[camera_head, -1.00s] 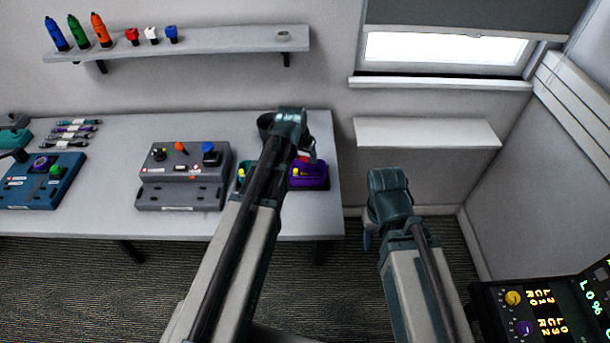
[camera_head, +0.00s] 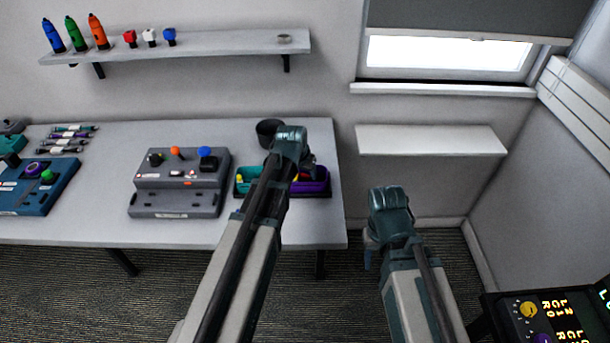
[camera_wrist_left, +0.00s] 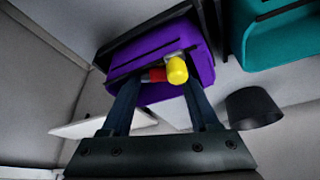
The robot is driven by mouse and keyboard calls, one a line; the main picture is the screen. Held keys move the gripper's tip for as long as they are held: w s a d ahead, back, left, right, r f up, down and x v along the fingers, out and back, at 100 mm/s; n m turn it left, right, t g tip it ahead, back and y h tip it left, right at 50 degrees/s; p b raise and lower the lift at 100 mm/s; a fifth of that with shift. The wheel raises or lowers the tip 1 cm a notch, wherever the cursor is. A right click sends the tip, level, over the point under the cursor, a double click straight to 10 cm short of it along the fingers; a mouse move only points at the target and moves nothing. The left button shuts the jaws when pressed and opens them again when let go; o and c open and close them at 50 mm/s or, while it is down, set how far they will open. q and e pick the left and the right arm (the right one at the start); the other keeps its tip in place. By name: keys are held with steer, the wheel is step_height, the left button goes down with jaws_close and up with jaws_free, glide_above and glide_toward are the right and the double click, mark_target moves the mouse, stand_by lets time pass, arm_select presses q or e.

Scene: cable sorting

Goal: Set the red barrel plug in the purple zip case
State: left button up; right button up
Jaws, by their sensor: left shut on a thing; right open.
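The purple zip case (camera_wrist_left: 150,50) fills the upper middle of the left wrist view; in the head view the case (camera_head: 318,186) sits at the table's right end, partly behind my left arm. My left gripper (camera_head: 303,167) is at the case. In the wrist view its fingers (camera_wrist_left: 160,82) are shut on the red barrel plug (camera_wrist_left: 156,75), held at the case's opening. A yellow rounded piece (camera_wrist_left: 177,70) shows right beside the red part; I cannot tell whether they are joined. My right gripper (camera_head: 370,252) is open and empty, low and right of the table.
A teal case (camera_head: 246,178) stands left of the purple one, and a dark round cup (camera_head: 269,131) behind. A grey device (camera_head: 180,183) with knobs is further left. A wall shelf (camera_head: 200,47) holds bottles and small blocks. A white ledge (camera_head: 430,140) is at right.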

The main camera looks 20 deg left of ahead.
arm_select(q)
steer(key=shift+f+b, duration=0.6)
steer(key=shift+f, duration=0.05)
steer(key=shift+s+r, duration=0.1)
steer(key=o, duration=1.3)
steer(key=shift+o, duration=0.2)
